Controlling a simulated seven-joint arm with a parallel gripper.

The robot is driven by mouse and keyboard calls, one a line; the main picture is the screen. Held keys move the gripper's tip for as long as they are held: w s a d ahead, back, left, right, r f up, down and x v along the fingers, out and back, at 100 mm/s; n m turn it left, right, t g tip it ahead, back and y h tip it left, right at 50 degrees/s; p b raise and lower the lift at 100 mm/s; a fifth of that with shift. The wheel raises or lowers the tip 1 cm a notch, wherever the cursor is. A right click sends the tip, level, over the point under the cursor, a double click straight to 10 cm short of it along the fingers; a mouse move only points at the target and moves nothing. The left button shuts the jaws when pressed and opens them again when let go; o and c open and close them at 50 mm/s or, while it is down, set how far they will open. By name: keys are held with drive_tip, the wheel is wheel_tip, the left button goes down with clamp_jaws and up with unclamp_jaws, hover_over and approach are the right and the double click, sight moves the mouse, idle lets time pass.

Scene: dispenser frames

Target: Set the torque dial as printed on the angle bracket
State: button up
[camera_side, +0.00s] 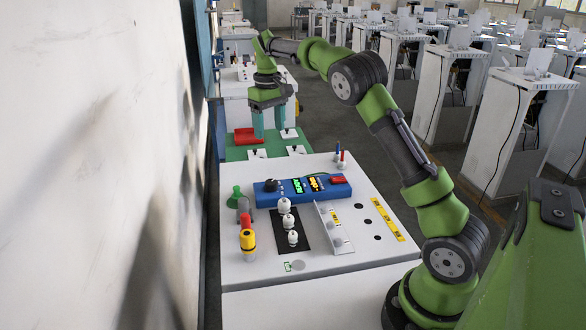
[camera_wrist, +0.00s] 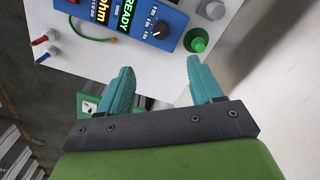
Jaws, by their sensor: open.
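My gripper (camera_side: 268,135) is open and empty. It hangs beyond the far edge of the white bench, above the green mat. In the wrist view my gripper (camera_wrist: 166,65) has its teal fingers apart with nothing between them. The angle bracket (camera_side: 341,240) is a pale L-shaped plate on the bench with a small yellow label; its print is too small to read. A blue box (camera_side: 291,192) carries a black knob (camera_side: 271,185) and lit displays. The wrist view shows that knob (camera_wrist: 160,30) with white marks. A yellow tool with a red part (camera_side: 248,239) stands nearby. Which is the torque dial is unclear.
White round parts (camera_side: 287,222) stand on a black plate beside the bracket. Red and blue probes (camera_side: 340,155) stand at the far corner. A red block (camera_side: 249,135) lies on the green mat (camera_side: 236,153). A wall borders the left.

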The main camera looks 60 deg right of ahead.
sight(271, 182)
wheel_tip(271, 182, down, 17)
drive_tip(key=shift+r, duration=0.1)
idle(0.3)
drive_tip(key=c, duration=1.1)
drive_tip(key=shift+o, duration=0.2)
drive_tip(key=m, duration=0.4)
drive_tip(key=shift+a+m, duration=0.1)
drive_tip(key=shift+m, duration=2.2)
